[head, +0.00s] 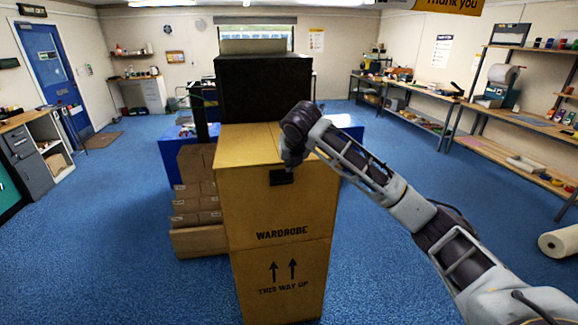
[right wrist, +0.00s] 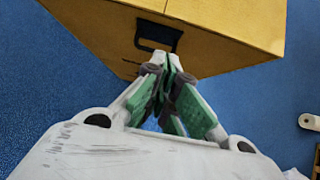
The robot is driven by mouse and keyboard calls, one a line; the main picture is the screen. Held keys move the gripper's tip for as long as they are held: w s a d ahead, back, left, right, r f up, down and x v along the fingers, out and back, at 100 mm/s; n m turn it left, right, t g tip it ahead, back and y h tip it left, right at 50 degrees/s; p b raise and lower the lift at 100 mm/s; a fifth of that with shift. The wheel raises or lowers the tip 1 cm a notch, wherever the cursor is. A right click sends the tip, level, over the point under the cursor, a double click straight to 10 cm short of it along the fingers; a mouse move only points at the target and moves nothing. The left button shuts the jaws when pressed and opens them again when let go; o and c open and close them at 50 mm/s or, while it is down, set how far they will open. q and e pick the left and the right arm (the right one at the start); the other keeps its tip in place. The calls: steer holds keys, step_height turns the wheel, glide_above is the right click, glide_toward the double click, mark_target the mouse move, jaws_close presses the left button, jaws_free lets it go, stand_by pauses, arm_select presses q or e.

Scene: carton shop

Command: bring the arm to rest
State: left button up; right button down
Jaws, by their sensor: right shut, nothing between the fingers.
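My right gripper (head: 286,168) is in front of the upper front face of a tall brown wardrobe carton (head: 240,200). Its fingers are shut and hold nothing. In the right wrist view the closed fingertips (right wrist: 171,66) appear just below the dark hand hole (right wrist: 158,34) of the carton (right wrist: 225,30). I cannot tell whether they touch the cardboard. My right arm reaches in from the lower right of the head view, bent at the wrist. My left gripper is in neither view.
A black box (head: 262,90) rests behind or on the wardrobe carton. Stacked brown cartons (head: 195,200) stand to its left, by a blue-sided table (head: 174,160). Shelved benches (head: 480,145) line the right wall, with a paper roll (head: 560,242) nearby. Blue carpet is open on both sides.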

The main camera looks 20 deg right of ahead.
stand_by(0.5)
steer(key=s+a+f+m+y, duration=0.1)
steer(key=s+a+f+m, duration=0.3)
steer(key=f, duration=0.3)
steer(key=s+a+f+m+g+y, duration=0.1)
steer(key=s+a+f+m, duration=0.3)
steer(key=f, duration=0.2)
steer(key=s+a+f+m, duration=0.3)
steer(key=s+a+f, duration=0.1)
steer(key=f, duration=0.3)
steer(key=s+d+f+m+g, duration=0.1)
steer(key=s+d+f+m, duration=0.1)
steer(key=s+f+m, duration=0.65)
steer(key=s+d+f+m+g, duration=0.2)
steer(key=s+f+m, duration=0.1)
steer(key=s+m, duration=1.05)
steer(key=s+f+n+b, duration=0.1)
steer(key=s+f, duration=0.1)
steer(key=f, duration=1.5)
steer(key=s+f+n+b, duration=0.1)
steer(key=s+f, duration=0.1)
steer(key=f, duration=1.6)
steer(key=s+d+f+g+b, duration=0.1)
steer(key=s+d+f, duration=0.1)
steer(key=s+f, duration=0.9)
steer(key=s+d+f+g+b, duration=0.1)
steer(key=s+d+f, duration=0.1)
steer(key=s+f, duration=0.9)
steer(key=shift+s, duration=0.25)
